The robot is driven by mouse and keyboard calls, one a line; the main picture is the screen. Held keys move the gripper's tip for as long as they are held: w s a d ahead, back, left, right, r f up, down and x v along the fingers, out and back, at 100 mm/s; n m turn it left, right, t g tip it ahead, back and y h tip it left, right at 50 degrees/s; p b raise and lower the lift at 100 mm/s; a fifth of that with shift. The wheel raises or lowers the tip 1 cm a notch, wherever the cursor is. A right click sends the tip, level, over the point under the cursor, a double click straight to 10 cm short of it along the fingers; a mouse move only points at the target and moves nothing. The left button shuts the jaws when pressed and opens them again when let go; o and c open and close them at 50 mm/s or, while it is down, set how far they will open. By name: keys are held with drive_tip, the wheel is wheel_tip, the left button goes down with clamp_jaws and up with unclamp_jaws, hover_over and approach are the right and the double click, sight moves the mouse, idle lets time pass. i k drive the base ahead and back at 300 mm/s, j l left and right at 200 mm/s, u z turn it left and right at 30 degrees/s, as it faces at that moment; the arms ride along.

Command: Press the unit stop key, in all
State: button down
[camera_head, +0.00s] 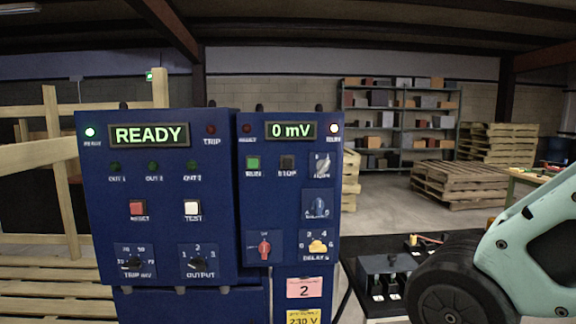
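The stop key (287,162) is a small dark square button labelled STOP, on the upper part of the right-hand blue control panel (262,208). It sits to the right of the green RUN key (253,162), under a small display (291,130) reading 0 mV. My gripper is not in view; nothing covers the stop key.
The panel also carries a red-centred selector (265,249) and a yellow knob (318,246). My mint arm link with a dark round joint fills the lower right. A black box with switches (385,276) stands beside it. Pallets (458,186) and shelving (402,103) are farther back.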

sight(287, 162)
drive_tip(key=i+j, duration=0.1)
drive_tip(key=j, duration=0.4)
drive_tip(key=i+j, duration=0.15)
drive_tip(key=j, duration=0.3)
drive_tip(key=i+j, duration=0.1)
drive_tip(key=j, duration=0.4)
drive_tip(key=i+j, duration=0.15)
drive_tip(key=j, duration=0.3)
drive_tip(key=z, duration=0.05)
